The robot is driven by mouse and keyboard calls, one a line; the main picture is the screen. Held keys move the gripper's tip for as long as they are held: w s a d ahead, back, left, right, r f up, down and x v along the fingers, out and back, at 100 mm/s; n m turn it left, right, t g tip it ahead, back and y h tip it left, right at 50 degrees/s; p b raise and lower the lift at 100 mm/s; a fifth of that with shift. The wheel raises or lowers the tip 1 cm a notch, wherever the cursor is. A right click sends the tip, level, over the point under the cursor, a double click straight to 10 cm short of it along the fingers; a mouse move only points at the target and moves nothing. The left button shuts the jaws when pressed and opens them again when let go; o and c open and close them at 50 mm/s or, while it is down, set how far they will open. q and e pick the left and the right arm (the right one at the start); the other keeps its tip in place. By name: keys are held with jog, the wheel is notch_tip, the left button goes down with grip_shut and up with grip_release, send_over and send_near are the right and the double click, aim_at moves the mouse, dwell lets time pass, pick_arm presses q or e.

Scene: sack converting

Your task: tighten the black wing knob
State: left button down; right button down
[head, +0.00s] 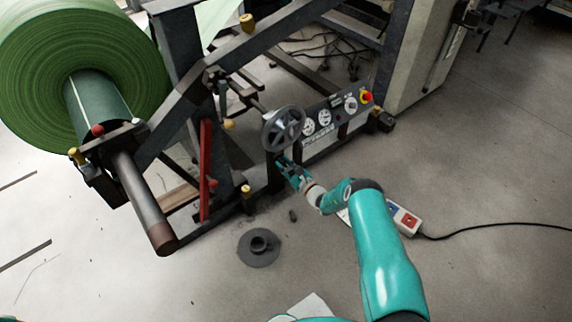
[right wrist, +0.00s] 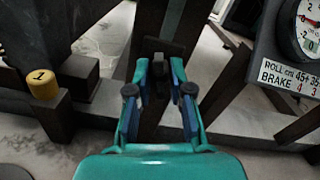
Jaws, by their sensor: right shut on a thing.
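My right gripper (head: 285,163) reaches to the machine frame's upright just below the grey handwheel. In the right wrist view its two blue-padded fingers (right wrist: 160,88) are closed in on a small dark part, which appears to be the black wing knob (right wrist: 160,68), in front of the dark upright. The fingers hide much of the knob, and its wing angle is hard to tell. In the head view the knob is hidden by the gripper. My left gripper is not in view.
The handwheel (head: 283,129) and gauge panel (head: 325,122) are close above the gripper. A yellow knob marked 1 (right wrist: 42,84) stands left in the wrist view.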

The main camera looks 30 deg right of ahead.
jog(key=c, duration=1.1)
grip_release()
jog(key=shift+s, duration=0.1)
jog(key=s, duration=1.2)
jog(key=shift+d, duration=0.45)
jog(key=shift+w+f, duration=0.1)
